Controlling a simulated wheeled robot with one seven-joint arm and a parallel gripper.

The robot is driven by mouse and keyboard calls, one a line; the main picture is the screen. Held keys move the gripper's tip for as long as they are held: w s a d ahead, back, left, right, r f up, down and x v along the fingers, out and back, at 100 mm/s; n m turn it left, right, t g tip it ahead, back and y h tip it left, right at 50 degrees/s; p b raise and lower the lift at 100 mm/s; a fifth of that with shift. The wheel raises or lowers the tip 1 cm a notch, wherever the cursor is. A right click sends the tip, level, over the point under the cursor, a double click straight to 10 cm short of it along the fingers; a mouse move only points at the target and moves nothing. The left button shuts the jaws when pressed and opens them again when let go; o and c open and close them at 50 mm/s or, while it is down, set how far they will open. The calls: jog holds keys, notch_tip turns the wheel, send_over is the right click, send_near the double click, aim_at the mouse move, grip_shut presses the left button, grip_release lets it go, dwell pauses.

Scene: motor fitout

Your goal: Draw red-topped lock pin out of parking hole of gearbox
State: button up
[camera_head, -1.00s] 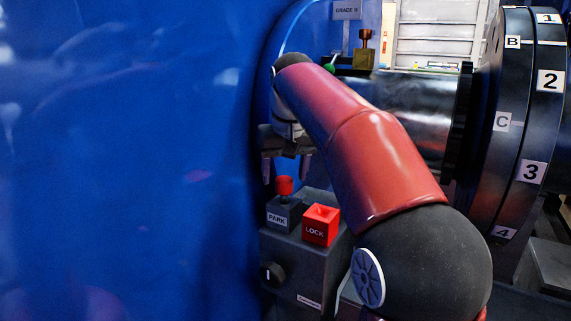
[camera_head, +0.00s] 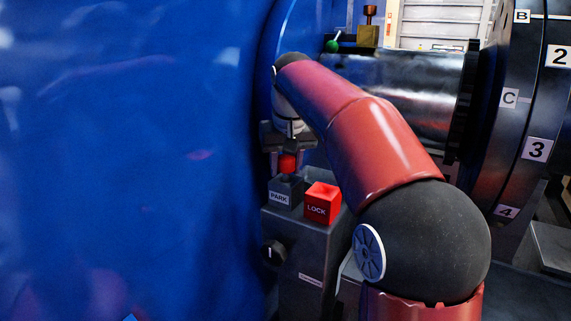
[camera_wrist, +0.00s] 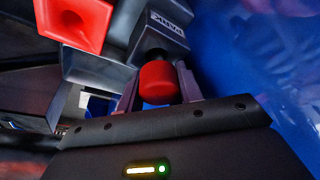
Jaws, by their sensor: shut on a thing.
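The red-topped lock pin (camera_head: 287,163) stands upright in the dark block labelled PARK (camera_head: 285,192) on top of the grey gearbox (camera_head: 306,243). My gripper (camera_head: 288,157) points down over the block and is shut on the pin's red top. In the wrist view the red top (camera_wrist: 158,83) sits between my two fingers, with the PARK block (camera_wrist: 158,35) beyond it. The pin's lower part is hidden in the block, so its depth in the hole cannot be seen.
A red block labelled LOCK (camera_head: 322,202) stands right beside the PARK block and also shows in the wrist view (camera_wrist: 75,22). A black knob (camera_head: 273,253) is on the gearbox front. A large blue surface (camera_head: 120,160) fills the left. A numbered dark wheel (camera_head: 520,130) stands at right.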

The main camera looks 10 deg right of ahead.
jog(key=shift+c, duration=1)
jog(key=shift+r+p, duration=2.2)
jog(key=shift+p, duration=0.15)
jog(key=shift+r, duration=0.95)
